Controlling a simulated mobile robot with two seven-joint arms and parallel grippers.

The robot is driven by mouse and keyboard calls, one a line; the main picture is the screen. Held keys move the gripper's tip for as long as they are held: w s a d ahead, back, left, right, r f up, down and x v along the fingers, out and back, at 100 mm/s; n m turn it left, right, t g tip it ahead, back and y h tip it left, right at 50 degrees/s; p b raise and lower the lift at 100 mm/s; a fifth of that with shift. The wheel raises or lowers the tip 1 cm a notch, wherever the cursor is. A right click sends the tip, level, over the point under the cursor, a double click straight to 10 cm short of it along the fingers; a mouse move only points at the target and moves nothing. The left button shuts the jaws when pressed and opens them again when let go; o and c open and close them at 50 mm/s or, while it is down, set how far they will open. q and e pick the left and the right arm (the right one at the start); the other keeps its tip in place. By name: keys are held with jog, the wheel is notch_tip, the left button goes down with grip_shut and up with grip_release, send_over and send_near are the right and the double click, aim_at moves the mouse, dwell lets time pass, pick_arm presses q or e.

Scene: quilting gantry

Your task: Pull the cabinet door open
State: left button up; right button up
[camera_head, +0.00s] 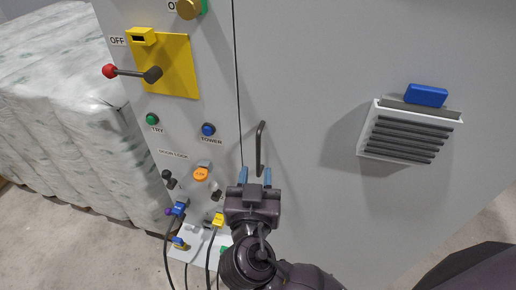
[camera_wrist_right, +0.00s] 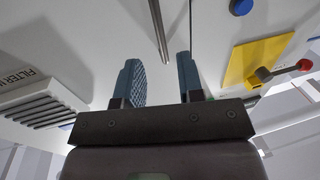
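The cabinet door (camera_head: 315,60) is a large light grey panel to the right of a dark vertical seam; it looks shut. Its handle (camera_head: 260,148) is a thin dark upright bar near the seam, which also shows in the right wrist view (camera_wrist_right: 159,30). My right gripper (camera_head: 256,177) is open, with its blue fingers apart, at the handle's lower end. In the right wrist view (camera_wrist_right: 158,80) the bar lines up with the gap between the fingers; no finger visibly touches it. I cannot tell how deep the bar sits in the gap. My left gripper is not in view.
Left of the seam, a control panel carries a yellow plate (camera_head: 178,80) with a red-knobbed lever (camera_head: 109,71) by "OFF". Plugs and cables hang below. A louvred vent (camera_head: 408,133) with a blue block (camera_head: 426,95) protrudes from the door. Wrapped white bales (camera_head: 60,110) stand left.

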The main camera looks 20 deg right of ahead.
aim_at(258, 152)
jog(key=x, duration=0.7)
jog(key=shift+w+d+p, duration=0.1)
jog(key=shift+w+p, duration=0.25)
jog(key=shift+p, duration=0.05)
jog(key=shift+c, duration=0.3)
grip_shut()
